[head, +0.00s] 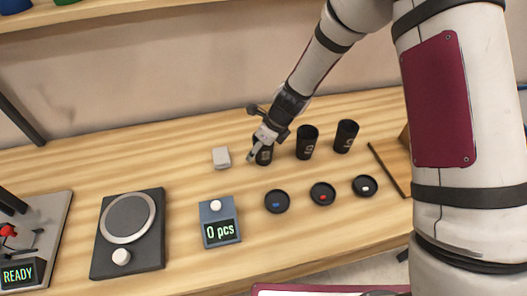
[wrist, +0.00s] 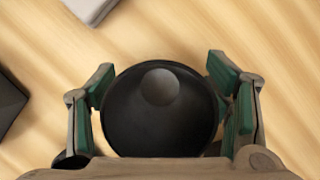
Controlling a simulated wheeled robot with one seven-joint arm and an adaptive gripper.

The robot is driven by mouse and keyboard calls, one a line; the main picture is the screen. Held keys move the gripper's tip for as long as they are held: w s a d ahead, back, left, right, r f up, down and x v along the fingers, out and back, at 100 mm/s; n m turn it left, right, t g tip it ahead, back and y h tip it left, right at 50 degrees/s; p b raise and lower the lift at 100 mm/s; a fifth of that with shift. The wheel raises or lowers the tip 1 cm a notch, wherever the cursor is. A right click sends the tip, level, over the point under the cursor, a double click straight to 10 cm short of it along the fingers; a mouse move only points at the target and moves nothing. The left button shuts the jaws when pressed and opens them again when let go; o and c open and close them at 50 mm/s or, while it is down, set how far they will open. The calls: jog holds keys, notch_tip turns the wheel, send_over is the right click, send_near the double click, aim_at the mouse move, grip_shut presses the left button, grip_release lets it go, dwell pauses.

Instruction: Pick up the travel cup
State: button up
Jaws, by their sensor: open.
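Three black travel cups stand in a row on the wooden bench: a left cup (head: 264,156), a middle cup (head: 307,142) and a right cup (head: 345,136). Each carries a pale marking. My gripper (head: 261,145) is over the left cup and hides part of it. In the wrist view the round black cup (wrist: 150,125) lies between the two green-padded fingers of my gripper (wrist: 163,88), one on each side. The fingers are open; small gaps seem to show beside the cup, but contact is hard to tell. A lighter grey disc shows within its round outline.
Three black lids with blue (head: 277,202), red (head: 322,195) and white (head: 365,186) centres lie in front of the cups. A pale block (head: 221,157) is just left of the gripper. A counter display (head: 219,222) reads "0 pcs"; a dark scale-like device (head: 127,231) stands further left.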

jog(key=shift+c, duration=0.5)
jog(key=c, duration=0.7)
jog(key=shift+r, duration=0.1)
jog(key=shift+r, duration=1.75)
jog(key=s+d, duration=0.2)
jog(key=s, duration=0.2)
jog(key=s+d+b, duration=0.1)
jog(key=s+d, duration=0.1)
jog(key=s, duration=0.2)
jog(key=s+d+r+b, duration=0.1)
jog(key=s+d, duration=0.1)
jog(key=s, duration=0.2)
jog(key=shift+d, duration=0.25)
jog(key=shift+s+d+r+b, duration=0.1)
jog(key=shift+s+d+b, duration=0.15)
jog(key=shift+s, duration=0.3)
jog(key=shift+s+d+r+b, duration=0.1)
jog(key=shift+s+d+b, duration=0.15)
jog(key=shift+s, duration=0.25)
